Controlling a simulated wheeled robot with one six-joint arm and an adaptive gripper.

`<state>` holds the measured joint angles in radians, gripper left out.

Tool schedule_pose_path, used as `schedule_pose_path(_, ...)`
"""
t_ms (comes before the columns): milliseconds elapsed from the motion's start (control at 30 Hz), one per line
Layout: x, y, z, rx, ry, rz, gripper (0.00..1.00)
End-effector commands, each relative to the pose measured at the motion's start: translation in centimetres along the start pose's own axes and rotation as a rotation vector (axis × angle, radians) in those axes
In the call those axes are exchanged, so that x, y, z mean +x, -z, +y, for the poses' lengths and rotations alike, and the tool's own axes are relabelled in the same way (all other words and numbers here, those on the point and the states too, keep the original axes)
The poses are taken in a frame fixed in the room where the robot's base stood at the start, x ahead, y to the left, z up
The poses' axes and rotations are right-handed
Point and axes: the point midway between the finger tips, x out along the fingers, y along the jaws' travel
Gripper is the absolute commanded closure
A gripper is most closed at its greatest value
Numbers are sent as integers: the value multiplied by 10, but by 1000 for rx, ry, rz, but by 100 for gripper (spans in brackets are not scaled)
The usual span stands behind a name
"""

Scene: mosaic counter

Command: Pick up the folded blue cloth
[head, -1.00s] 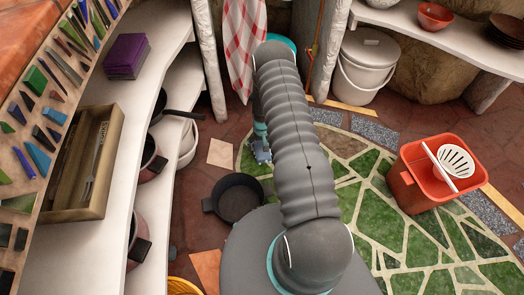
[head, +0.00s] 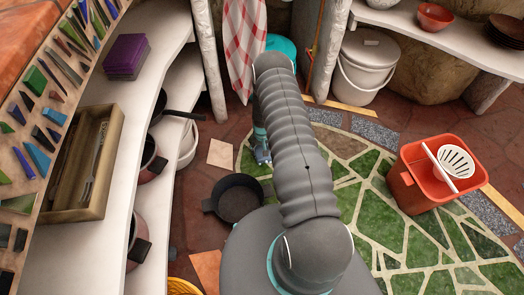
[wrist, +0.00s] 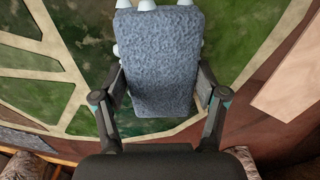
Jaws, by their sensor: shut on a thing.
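The folded blue cloth (wrist: 160,60) is a thick grey-blue textured block in the middle of the wrist view. My gripper (wrist: 162,84) has one finger on each side of it and is shut on it. Several white rounded tips (wrist: 147,4) show at the cloth's far edge; I cannot tell what they belong to. In the head view a small bluish patch (head: 262,156) shows left of my arm, above the green-patterned floor. My arm hides most of that area.
A dark pan (head: 238,198) is on the floor near my base. A red bin (head: 408,190) with a white strainer stands at right. A white bucket (head: 362,80) stands at the back. A white counter (head: 140,95) with a wooden tray (head: 50,214) runs along the left.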

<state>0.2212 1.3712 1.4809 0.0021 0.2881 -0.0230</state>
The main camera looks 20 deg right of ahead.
Motion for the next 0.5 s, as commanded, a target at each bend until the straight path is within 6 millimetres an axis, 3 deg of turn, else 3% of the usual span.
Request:
schedule_pose_path(267,-8,0,0,0,0,-1,69)
schedule_pose_path(500,-44,1,0,0,-1,2,69)
